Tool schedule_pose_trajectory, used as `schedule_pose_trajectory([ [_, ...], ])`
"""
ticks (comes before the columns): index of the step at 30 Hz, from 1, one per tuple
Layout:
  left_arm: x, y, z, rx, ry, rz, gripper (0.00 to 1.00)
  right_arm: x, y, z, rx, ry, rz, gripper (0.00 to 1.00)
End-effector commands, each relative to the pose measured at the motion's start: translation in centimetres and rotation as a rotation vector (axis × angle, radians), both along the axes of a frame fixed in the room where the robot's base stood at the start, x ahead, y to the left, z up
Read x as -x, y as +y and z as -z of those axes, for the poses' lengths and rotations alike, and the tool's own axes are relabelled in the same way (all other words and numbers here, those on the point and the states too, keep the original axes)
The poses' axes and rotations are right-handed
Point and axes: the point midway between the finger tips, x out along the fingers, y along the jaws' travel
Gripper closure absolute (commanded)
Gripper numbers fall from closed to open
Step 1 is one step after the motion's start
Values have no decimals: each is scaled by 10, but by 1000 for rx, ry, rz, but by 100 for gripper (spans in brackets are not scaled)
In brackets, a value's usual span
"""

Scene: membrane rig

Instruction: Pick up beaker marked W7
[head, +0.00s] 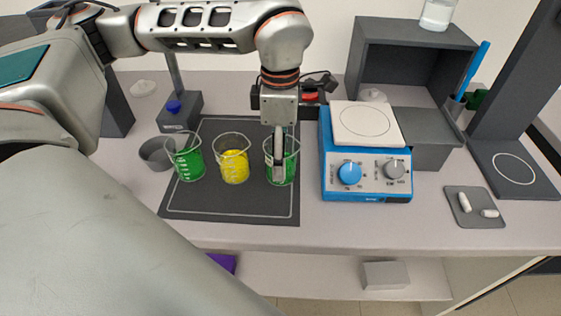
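Three glass beakers stand in a row on a dark mat (235,205). The left beaker (187,163) holds green liquid, the middle beaker (233,165) yellow liquid, and the right beaker (292,170) green liquid. White marks show on them, but I cannot read W7 on any. My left gripper (279,172) points down at the right beaker and overlaps it. I see it nearly edge-on, so I cannot tell whether its fingers are apart or touch the glass. My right gripper is out of view.
A blue hotplate stirrer (368,178) stands close to the right of the right beaker. A grey bowl (157,153) and a stand (180,135) are behind and left of the beakers. A small tray (460,218) with white stir bars lies at the right.

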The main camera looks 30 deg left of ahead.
Motion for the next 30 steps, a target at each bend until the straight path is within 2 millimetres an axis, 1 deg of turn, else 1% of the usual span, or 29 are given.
schedule_pose_trajectory([
  [3, 0, 0, 7, 0, 0, 0, 32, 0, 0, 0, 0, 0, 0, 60],
  [9, 0, 0, 7, 0, -1, 0, 32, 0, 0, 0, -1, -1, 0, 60],
  [10, 0, 0, 7, 0, -1, 0, 37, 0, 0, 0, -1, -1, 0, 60],
  [11, 0, 0, 7, 0, -1, 0, 45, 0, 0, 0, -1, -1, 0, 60],
  [12, 0, 0, 7, 0, -1, 0, 55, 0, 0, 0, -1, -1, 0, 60],
  [14, 0, 0, 7, 0, -1, 0, 71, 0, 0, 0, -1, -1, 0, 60],
  [15, 0, 0, 7, 0, -1, 0, 81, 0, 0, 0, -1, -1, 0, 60],
  [22, 0, 0, 6, 1, -2, 0, 81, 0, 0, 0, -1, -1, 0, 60],
  [25, -1, -1, 3, 2, -3, 0, 81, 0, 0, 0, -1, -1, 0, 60],
  [28, -1, 0, -8, 0, -5, 0, 81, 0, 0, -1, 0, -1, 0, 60],
  [30, -2, -1, -20, 2, -8, 0, 81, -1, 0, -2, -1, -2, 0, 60],
])
